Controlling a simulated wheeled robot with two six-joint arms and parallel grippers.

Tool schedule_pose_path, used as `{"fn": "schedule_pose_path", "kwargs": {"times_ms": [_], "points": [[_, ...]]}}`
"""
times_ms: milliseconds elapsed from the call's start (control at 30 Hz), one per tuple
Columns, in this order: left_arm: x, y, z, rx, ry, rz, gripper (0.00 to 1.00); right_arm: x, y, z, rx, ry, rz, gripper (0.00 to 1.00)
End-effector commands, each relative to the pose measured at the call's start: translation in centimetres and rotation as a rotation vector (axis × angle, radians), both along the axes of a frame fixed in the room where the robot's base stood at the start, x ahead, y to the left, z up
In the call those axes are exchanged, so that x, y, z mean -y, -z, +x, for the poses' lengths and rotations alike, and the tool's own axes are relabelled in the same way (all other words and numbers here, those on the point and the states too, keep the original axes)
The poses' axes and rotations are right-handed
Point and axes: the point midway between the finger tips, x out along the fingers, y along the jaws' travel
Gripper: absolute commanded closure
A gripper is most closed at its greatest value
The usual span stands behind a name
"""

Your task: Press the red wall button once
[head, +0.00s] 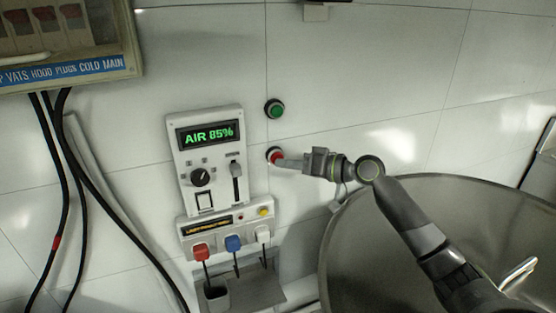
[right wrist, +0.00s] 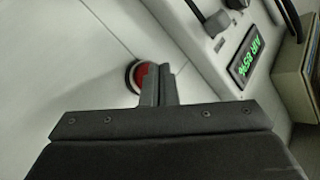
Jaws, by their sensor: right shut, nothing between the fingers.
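The red wall button (head: 274,156) sits on the tiled wall, right of the control panel and below a green button. It also shows in the right wrist view (right wrist: 139,75), round and red in a dark ring, partly covered by my fingers. My right gripper (head: 280,162) is shut and empty. Its fingertips are at the button's lower right edge in the head view and overlap it in the right wrist view. I cannot tell whether they touch it or whether it is pushed in. My left gripper is not in view.
A green button (head: 275,109) is above. The control panel (head: 210,150) reading "AIR 85%" is close on the left, with a plug strip (head: 225,226) below it. A large metal vat (head: 345,240) stands at lower right. Black cables (head: 68,180) hang at left.

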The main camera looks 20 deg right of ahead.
Motion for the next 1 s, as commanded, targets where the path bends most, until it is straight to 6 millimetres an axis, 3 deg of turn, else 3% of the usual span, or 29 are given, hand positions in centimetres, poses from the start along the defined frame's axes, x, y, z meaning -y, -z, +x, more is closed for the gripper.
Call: {"fn": "schedule_pose_path", "kwargs": {"times_ms": [1000], "points": [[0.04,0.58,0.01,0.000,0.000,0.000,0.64,0.06,0.00,0.92,0.000,0.000,0.000,1.00]]}}
